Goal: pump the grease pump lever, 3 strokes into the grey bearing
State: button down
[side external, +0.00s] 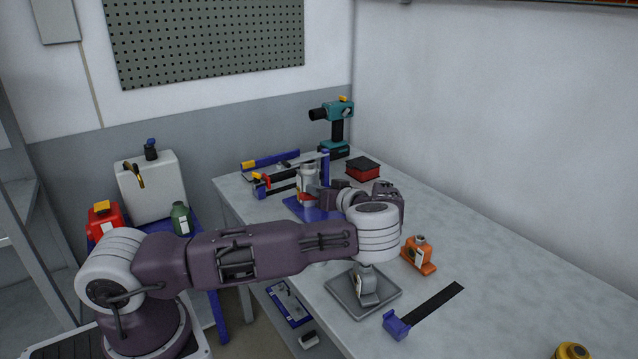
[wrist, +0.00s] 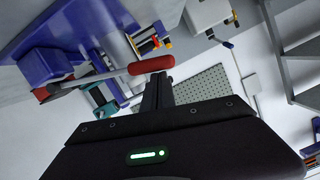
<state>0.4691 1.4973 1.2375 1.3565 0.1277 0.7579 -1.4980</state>
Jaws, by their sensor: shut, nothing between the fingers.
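The grease pump stands on the bench in the side view, with a blue base plate (side external: 300,209) and a blue upright post (side external: 325,168). In the wrist view its lever shows as a grey rod with a red grip (wrist: 150,66). My gripper (wrist: 158,80) is shut and empty, its fingertips close to the red grip; I cannot tell whether they touch it. In the side view my gripper (side external: 327,197) is beside the pump and partly covers it. The grey bearing (side external: 365,286) stands on a grey tray (side external: 342,297) nearer the camera, below my wrist.
An orange bearing (side external: 419,256) stands right of the grey one. A black strip with a blue end block (side external: 396,324) lies near the front edge. A teal drill (side external: 337,125) and red box (side external: 362,168) stand behind the pump. The bench's right side is mostly clear.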

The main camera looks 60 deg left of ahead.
aim_at(310, 200)
jog(key=f, duration=0.1)
jog(key=s+f+n, duration=0.1)
jog(key=shift+f+n+t, duration=0.3)
jog(key=shift+f+t, duration=0.1)
jog(key=shift+s+f, duration=0.2)
jog(key=shift+f, duration=0.5)
jog(key=shift+s+f, duration=0.15)
jog(key=shift+f, duration=0.5)
notch_tip(310, 200, up, 11)
jog(key=shift+w, duration=0.15)
jog(key=shift+f, duration=0.1)
